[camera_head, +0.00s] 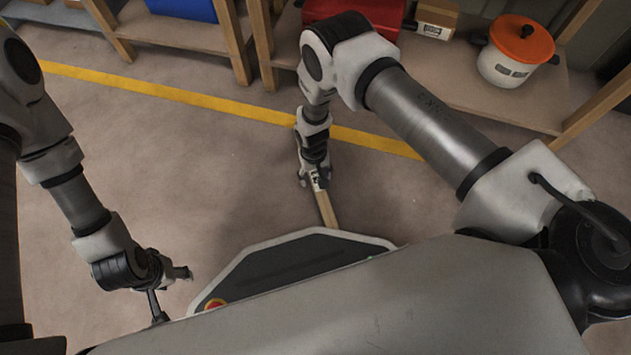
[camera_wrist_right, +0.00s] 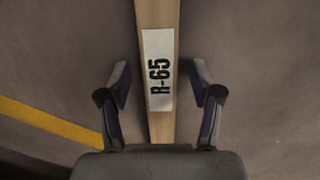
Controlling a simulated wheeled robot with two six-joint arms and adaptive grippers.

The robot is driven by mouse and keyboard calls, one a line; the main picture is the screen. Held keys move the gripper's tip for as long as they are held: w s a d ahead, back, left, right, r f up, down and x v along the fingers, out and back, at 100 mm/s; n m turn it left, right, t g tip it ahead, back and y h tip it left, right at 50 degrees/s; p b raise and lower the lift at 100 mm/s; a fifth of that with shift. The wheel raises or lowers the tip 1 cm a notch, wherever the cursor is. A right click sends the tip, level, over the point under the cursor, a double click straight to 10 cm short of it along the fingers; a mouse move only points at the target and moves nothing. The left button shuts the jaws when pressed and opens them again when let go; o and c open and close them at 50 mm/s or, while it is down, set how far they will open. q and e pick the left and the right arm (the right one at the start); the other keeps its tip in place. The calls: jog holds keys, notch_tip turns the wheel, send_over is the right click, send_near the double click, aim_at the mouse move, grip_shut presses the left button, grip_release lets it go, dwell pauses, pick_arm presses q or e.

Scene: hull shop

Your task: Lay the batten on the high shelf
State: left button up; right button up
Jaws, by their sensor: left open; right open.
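The batten is a narrow wooden bar with a white label reading "R-65". In the head view the batten (camera_head: 326,209) shows below my right gripper (camera_head: 315,183), its lower end hidden by my base. In the right wrist view the batten (camera_wrist_right: 157,20) runs up the middle, between the two fingers of my right gripper (camera_wrist_right: 159,95). The fingers are open, with a gap on both sides of it. My left gripper (camera_head: 172,290) is open and empty at the lower left, away from the batten. I cannot tell which shelf is the high one.
A wooden shelf unit (camera_head: 475,85) stands along the back, bearing a red box (camera_head: 375,12) and a white pot with an orange lid (camera_head: 515,55). A blue bin (camera_head: 185,8) sits at the back left. A yellow floor line (camera_head: 170,90) crosses open floor.

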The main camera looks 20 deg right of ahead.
jog(key=shift+r, duration=0.15)
grip_shut()
